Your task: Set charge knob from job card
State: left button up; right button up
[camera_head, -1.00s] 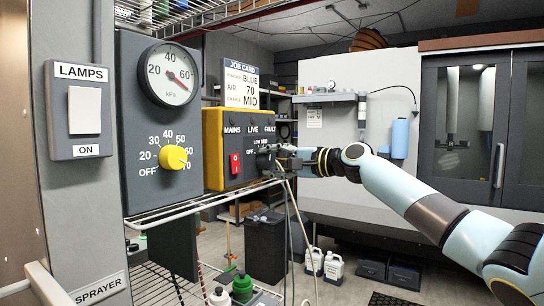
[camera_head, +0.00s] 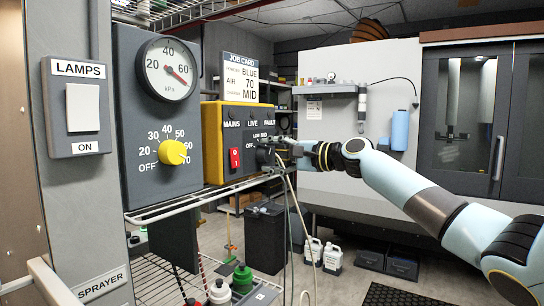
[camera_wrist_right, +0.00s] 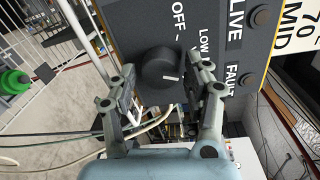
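The job card (camera_head: 244,78) reads powder BLUE, air 70, charge MID. My right gripper (camera_head: 282,148) is at the knob. In the wrist view its fingers (camera_wrist_right: 163,76) are apart, one on each side of the knob; contact is unclear. My left gripper is not in view.
A grey panel (camera_head: 130,110) at left holds a kPa gauge (camera_head: 168,70) and a yellow knob (camera_head: 173,153) near 70. A wire shelf (camera_head: 190,203) runs below the box. Hoses hang beneath my right gripper. A lamps switch (camera_head: 82,108) is at far left.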

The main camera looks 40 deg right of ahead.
jog(key=shift+o, duration=0.7)
jog(key=v, duration=1.2)
jog(key=shift+r, duration=0.1)
